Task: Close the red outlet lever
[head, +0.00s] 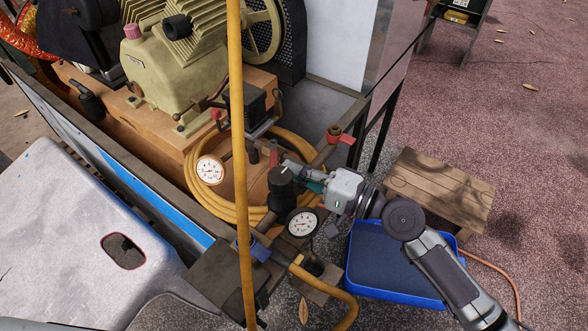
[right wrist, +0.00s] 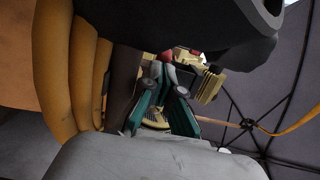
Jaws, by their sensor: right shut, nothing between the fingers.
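A red lever (head: 345,137) sits on a brass valve at the cart's right frame rail, behind my right gripper. Another slim red piece (head: 273,154) stands upright close to the fingertips; I cannot tell which of the two is the outlet lever. My right gripper (head: 290,166) reaches in from the right, its fingers shut and empty, among the gauges and the black regulator knob (head: 281,182). In the right wrist view, the teal fingers (right wrist: 160,75) come together, with a small red part (right wrist: 169,54) just beyond the tips. Contact cannot be made out. My left gripper is not in view.
A white gauge (head: 209,170) and a second gauge (head: 302,223) flank the knob. A coiled yellow hose (head: 205,205) lies behind; another yellow hose (head: 238,90) hangs vertically in front. A blue tray (head: 390,262) and wooden crate (head: 440,185) stand on the ground at right.

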